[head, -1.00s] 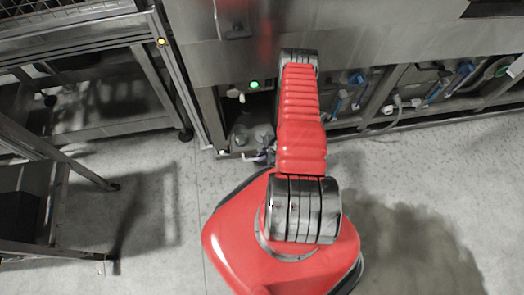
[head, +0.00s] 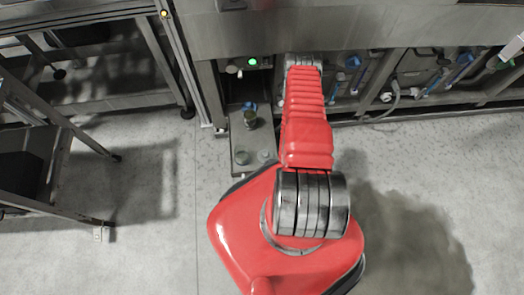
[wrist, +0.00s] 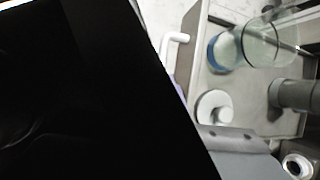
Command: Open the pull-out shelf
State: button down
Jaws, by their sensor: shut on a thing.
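The pull-out shelf (head: 243,140) sticks out from the washer's lower front in the head view. It is a narrow grey metal tray carrying jars and fittings, and its front end is partly behind my red body. In the wrist view the shelf's tray (wrist: 246,92) fills the right side. Its pale handle (wrist: 176,42) shows at the near edge. Only a small purple part of my gripper (wrist: 180,86) shows beside the handle, at the edge of a large black shape. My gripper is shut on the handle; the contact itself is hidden.
A glass jar with a blue rim (wrist: 222,52) and a grey cylinder (wrist: 292,94) stand on the shelf. A metal frame cart (head: 62,130) stands at the left. Hoses and valves (head: 390,90) line the washer's lower right. Floor (head: 150,230) left of my body is clear.

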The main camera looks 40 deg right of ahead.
jog(key=shift+s, duration=0.3)
jog(key=c, duration=1.8)
grip_release()
jog(key=shift+a, duration=0.1)
jog(key=shift+o, duration=0.2)
jog(key=shift+r, duration=0.1)
jog(key=v, duration=1.3)
jog(key=shift+r, duration=0.2)
jog(key=shift+s, duration=0.1)
